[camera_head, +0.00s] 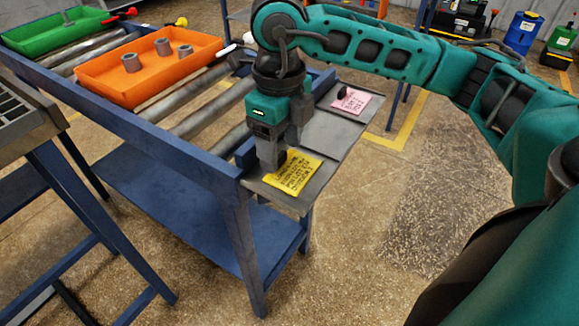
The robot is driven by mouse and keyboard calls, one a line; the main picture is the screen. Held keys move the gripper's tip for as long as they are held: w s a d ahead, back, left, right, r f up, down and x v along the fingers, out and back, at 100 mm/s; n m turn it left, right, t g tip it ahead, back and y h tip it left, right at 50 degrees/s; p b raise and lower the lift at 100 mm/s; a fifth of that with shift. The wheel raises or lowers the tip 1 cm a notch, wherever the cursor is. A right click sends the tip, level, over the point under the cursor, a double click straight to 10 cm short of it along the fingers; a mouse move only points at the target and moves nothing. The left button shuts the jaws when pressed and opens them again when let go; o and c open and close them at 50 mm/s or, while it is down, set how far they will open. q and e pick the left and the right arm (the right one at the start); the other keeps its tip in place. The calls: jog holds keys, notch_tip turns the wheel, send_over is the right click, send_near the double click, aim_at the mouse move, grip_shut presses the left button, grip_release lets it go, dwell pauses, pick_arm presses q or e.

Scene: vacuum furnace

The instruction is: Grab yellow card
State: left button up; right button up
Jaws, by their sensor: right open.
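The yellow card (294,174) lies on the grey metal side shelf (338,136) at the end of the blue roller table. It carries dark printed text. My right gripper (271,165) points down over the left edge of the card, its fingers open. The fingertips hide a little of the card's left side; I cannot tell whether they touch it. My left gripper is not in view.
A pink card (358,102) with a small dark object on it lies farther along the shelf. An orange tray (150,88) with several grey cylinders and a green tray (50,36) sit on the rollers. Open floor (370,200) lies right of the shelf.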

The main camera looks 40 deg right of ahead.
notch_tip(320, 180, down, 2)
jog(key=shift+c, duration=0.2)
jog(key=c, duration=1.1)
